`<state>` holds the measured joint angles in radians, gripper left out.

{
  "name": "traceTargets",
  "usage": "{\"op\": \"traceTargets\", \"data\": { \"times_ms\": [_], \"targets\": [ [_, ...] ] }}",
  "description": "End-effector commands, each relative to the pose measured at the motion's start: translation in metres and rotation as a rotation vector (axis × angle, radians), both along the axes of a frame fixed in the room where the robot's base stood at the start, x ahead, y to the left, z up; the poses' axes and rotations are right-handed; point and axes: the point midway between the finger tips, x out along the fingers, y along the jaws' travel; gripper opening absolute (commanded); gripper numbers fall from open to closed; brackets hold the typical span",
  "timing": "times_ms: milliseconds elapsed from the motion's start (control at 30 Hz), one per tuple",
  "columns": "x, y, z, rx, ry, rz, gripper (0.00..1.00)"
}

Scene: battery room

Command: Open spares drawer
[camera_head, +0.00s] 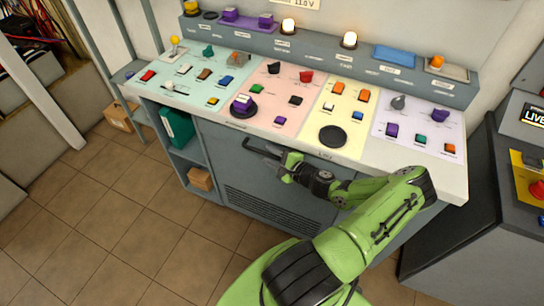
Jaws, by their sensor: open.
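The grey drawer front (220,141) lies under the countertop of the console and looks closed. A dark bar handle (256,153) runs across it. My gripper (276,160) is open at the right part of the handle, with its fingers pointing left. I cannot tell whether the fingers touch the bar or stand around it. My green and black arm comes from the lower right and hides part of the cabinet front. A small label on the counter edge above the drawer is too small to read.
The console top (375,155) carries many coloured switches and knobs. An open shelf with a green binder (177,128) and a cardboard box (200,179) is left of the drawer. A dark cabinet (480,220) stands at right. The tiled floor at left is mostly clear.

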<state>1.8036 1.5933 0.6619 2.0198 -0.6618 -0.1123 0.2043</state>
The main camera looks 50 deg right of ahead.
Motion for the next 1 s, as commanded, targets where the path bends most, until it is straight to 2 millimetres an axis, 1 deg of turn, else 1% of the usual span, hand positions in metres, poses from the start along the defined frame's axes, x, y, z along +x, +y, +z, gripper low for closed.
{"op": "traceTargets", "data": {
  "times_ms": [133, 167, 400, 433, 767, 1000],
  "targets": [
    [0.0, 0.0, 0.0, 0.0, 0.0, 0.0, 0.42],
    [0.0, 0.0, 0.0, 0.0, 0.0, 0.0, 0.41],
    [0.0, 0.0, 0.0, 0.0, 0.001, 0.001, 0.04],
    [0.0, 0.0, 0.0, 0.0, 0.001, 0.001, 0.0],
    [-0.001, 0.001, 0.0, 0.0, 0.001, 0.001, 0.0],
    [-0.004, 0.01, 0.0, 0.003, 0.003, 0.001, 0.0]
  ]
}}
